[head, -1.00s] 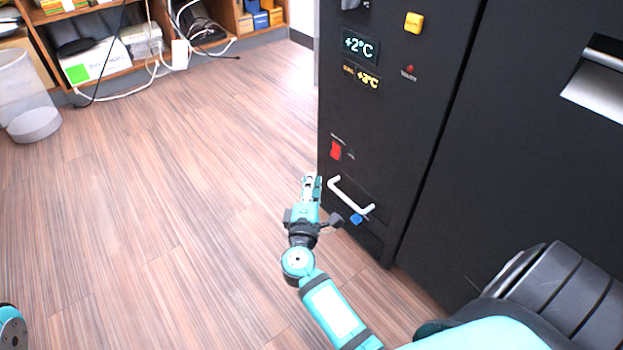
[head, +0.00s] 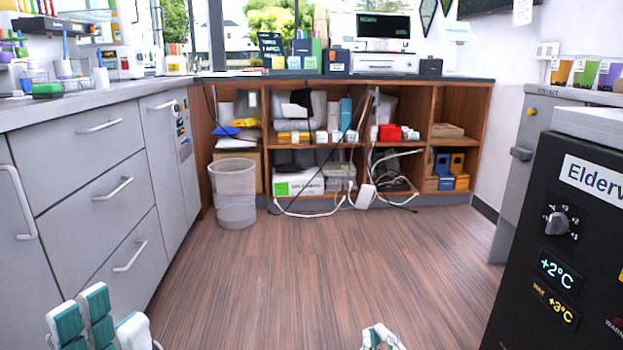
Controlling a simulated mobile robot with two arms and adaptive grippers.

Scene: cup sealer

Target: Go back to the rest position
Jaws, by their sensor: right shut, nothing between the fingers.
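My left gripper (head: 100,322) shows at the bottom left corner of the head view, white with teal pads. It is partly cut off by the lower edge, and I cannot tell how far its fingers are apart. My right gripper (head: 381,337) shows only as white fingertips at the bottom edge, right of the middle. It is shut and empty, above the wooden floor and apart from the black cabinet. Most of both arms is out of view.
The black cabinet (head: 570,220) with a dial and temperature displays stands close on the right. Grey drawers (head: 90,175) line the left. A waste bin (head: 235,192) and a wooden shelf unit (head: 466,110) stand at the back. The floor (head: 320,260) between is clear.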

